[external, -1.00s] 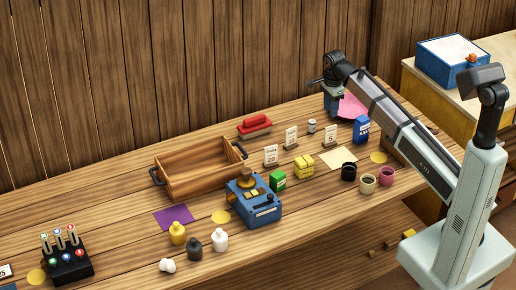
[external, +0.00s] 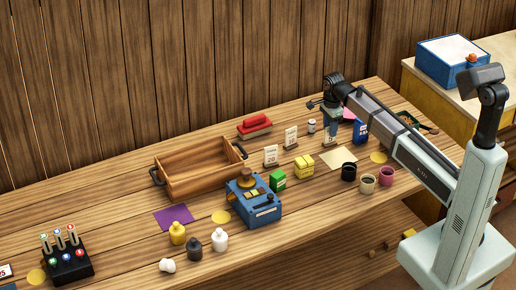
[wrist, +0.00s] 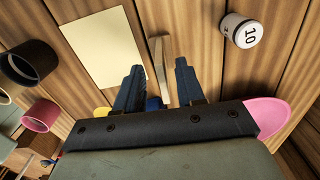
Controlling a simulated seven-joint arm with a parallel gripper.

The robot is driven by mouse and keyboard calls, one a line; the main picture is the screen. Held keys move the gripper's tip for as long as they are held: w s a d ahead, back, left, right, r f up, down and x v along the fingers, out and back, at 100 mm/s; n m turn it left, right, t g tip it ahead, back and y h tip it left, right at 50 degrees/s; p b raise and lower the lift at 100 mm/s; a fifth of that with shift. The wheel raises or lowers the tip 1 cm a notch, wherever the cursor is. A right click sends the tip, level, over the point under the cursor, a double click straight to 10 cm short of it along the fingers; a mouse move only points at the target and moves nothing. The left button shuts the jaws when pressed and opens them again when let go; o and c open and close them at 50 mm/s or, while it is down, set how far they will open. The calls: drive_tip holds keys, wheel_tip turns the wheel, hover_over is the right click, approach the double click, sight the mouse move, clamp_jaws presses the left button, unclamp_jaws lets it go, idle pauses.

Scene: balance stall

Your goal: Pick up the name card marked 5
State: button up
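The name card marked 5 stands on the table at the right end of a row of cards. In the wrist view I look down on its narrow edge and wooden base (wrist: 158,60), between and just beyond my fingertips; its number does not show there. My gripper (wrist: 159,72) is open, with one dark blue finger on each side of the card's line and gaps beside it. In the external view my gripper (external: 331,138) is right above or around the card and hides most of it. I cannot tell whether the fingers touch it.
Two other cards (external: 270,156) (external: 290,138) stand to the left. A white jar marked 10 (wrist: 242,32) is close by. A cream sheet (wrist: 104,48), a blue carton (external: 360,131) and cups (external: 349,172) are near. A wooden tray (external: 190,190) lies farther left.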

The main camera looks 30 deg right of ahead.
sight(330, 142)
drive_tip(key=f, duration=0.4)
drive_tip(key=shift+w+d, duration=0.1)
drive_tip(key=shift+d, duration=0.2)
clamp_jaws()
